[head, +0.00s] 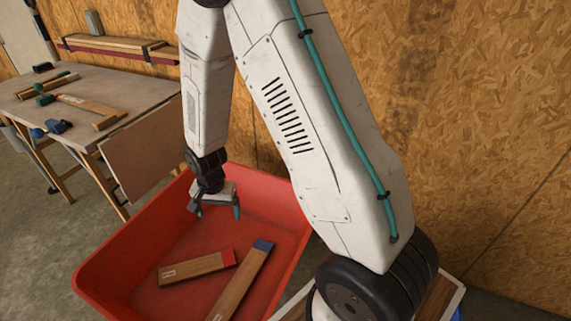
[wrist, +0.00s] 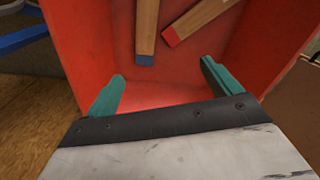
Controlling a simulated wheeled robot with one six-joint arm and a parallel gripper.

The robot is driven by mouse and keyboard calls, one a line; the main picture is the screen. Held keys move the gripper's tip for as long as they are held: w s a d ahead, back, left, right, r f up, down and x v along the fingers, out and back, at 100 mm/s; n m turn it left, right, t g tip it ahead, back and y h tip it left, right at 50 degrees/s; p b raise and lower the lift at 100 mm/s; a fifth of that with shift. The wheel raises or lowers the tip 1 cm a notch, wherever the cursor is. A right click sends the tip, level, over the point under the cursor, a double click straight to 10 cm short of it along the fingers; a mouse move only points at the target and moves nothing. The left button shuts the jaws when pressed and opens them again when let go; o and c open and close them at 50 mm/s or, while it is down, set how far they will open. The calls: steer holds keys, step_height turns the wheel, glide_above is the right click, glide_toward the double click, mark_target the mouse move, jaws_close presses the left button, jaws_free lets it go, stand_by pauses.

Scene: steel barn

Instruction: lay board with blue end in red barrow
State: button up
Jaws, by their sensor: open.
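The red barrow (head: 113,268) stands below my arm in the head view, and its red inside also fills the wrist view (wrist: 105,40). The board with the blue end (head: 243,284) lies inside it, slanting, with its blue end at the far side. In the wrist view this board (wrist: 147,25) points its blue end toward my gripper. A second board with a red end (head: 194,268) lies to its left in the barrow. My gripper (head: 215,209) is open and empty over the far part of the barrow, apart from both boards. Its teal fingers show in the wrist view (wrist: 162,85).
A workbench (head: 92,107) with a mallet (head: 80,102), a blue object (head: 55,126) and other tools stands at the left. A wall shelf (head: 115,50) holds planks. A chipboard wall (head: 470,110) closes off the back and right. Bare floor (head: 25,215) lies left of the barrow.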

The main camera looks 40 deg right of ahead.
steer(key=s+d+r+n, duration=0.15)
steer(key=s+r, duration=0.35)
steer(key=r, duration=0.6)
steer(key=s+r+n, duration=0.3)
steer(key=s+r, duration=0.2)
steer(key=r, duration=0.7)
steer(key=s+r+n, duration=0.2)
steer(key=s+r, duration=0.2)
steer(key=s, duration=0.4)
steer(key=s+d+r+n, duration=0.1)
steer(key=s+r+n, duration=0.1)
steer(key=s+r, duration=0.3)
steer(key=s, duration=0.3)
steer(key=shift+d+n+t, duration=0.15)
steer(key=shift+n+t, duration=0.2)
steer(key=shift+t, duration=0.05)
